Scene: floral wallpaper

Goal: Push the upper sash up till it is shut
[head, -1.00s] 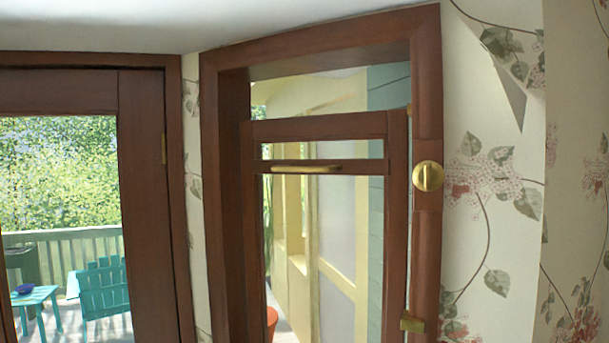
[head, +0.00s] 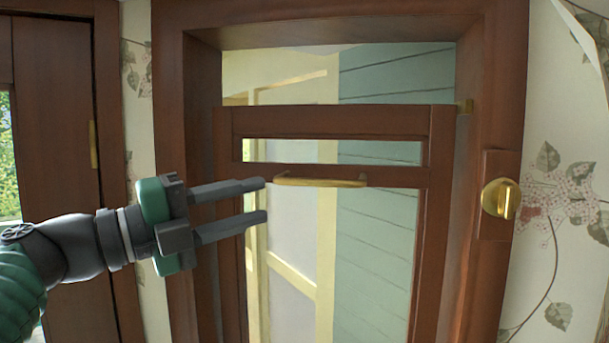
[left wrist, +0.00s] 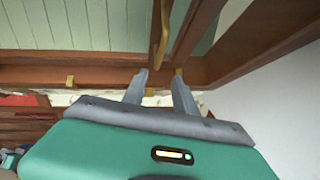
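The upper sash (head: 330,121) is a brown wooden frame with glass. It sits lowered inside the window frame (head: 484,90), with an open gap above its top rail. A brass bar handle (head: 320,182) runs level across the sash's second rail. My left gripper (head: 266,201) is open and empty, its fingertips just left of the handle's left end in the head view. In the left wrist view, the open fingers (left wrist: 158,86) point towards the brass handle (left wrist: 161,30), with no clear contact. My right gripper is not in view.
A round brass knob (head: 500,199) is on the right side of the frame. A brown door or window frame (head: 55,90) stands at left. Floral wallpaper (head: 575,200) covers the right wall.

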